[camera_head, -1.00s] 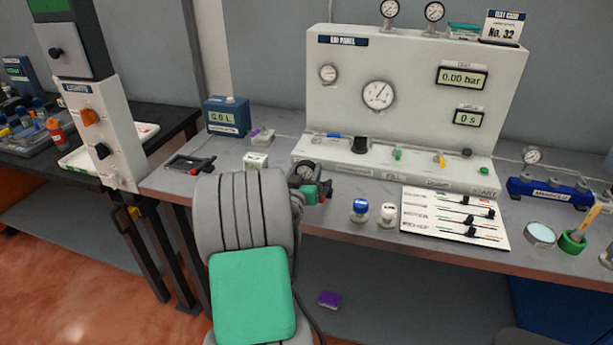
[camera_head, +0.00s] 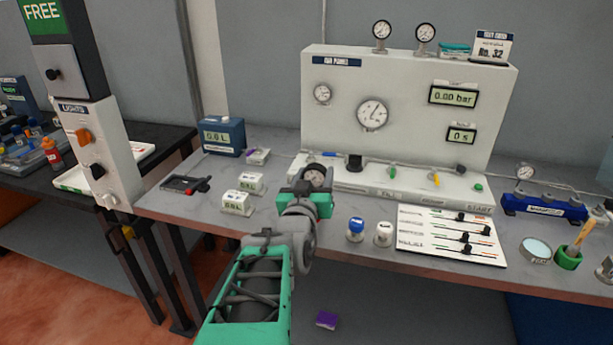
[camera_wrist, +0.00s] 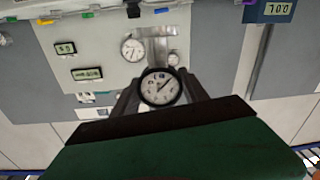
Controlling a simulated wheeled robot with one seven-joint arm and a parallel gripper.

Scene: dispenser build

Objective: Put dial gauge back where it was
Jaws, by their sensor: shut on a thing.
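My gripper (camera_head: 312,187) is shut on a round dial gauge (camera_head: 315,177) with a white face and dark rim. It holds the gauge in front of the lower left part of the white air panel (camera_head: 410,75). In the wrist view the dial gauge (camera_wrist: 160,88) sits between the two dark fingers (camera_wrist: 160,95), its face towards the camera. The panel (camera_wrist: 70,35) appears upside down beyond it. Two similar gauges, the left one (camera_head: 382,31) and the right one (camera_head: 425,34), stand on the panel's top edge. The held gauge's lower part is hidden by the gripper.
Two small white boxes (camera_head: 237,203) and a black-and-red tool (camera_head: 186,184) lie left of my gripper. Blue-capped and white-capped bottles (camera_head: 356,230) and a slider board (camera_head: 450,236) are to the right. A blue manifold (camera_head: 545,207) carries another gauge (camera_head: 526,172).

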